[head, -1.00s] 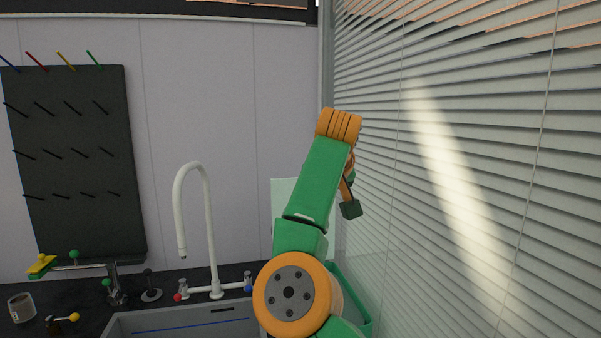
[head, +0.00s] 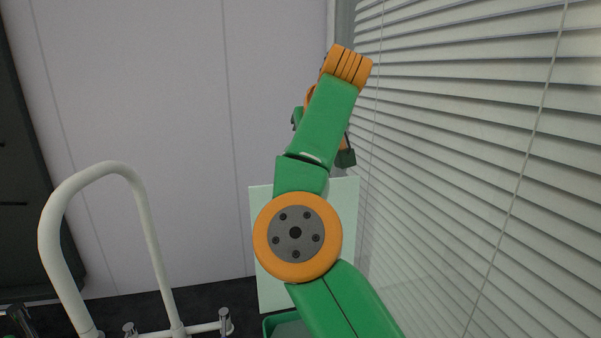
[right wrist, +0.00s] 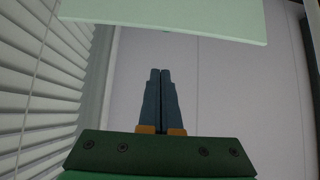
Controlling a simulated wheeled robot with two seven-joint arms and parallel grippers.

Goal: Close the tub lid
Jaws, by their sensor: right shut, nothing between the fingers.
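The tub lid (head: 264,238) is a pale mint-green flat panel, standing open and roughly upright behind my right arm in the head view. A green rim of the tub (head: 284,326) shows below it at the bottom edge; most of the tub is hidden by my arm or out of frame. In the right wrist view the lid (right wrist: 170,18) spans the top of the picture. My right gripper (right wrist: 160,72) is shut and empty, its fingertips below the lid's edge in that picture with a visible gap. In the head view my forearm largely hides this gripper. My left gripper is not in view.
A white curved tap (head: 95,175) stands on the dark counter (head: 205,298) to the left. Window blinds (head: 470,150) run close along the right side. A dark board (head: 30,190) hangs at far left. The pale wall (head: 170,90) is bare between.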

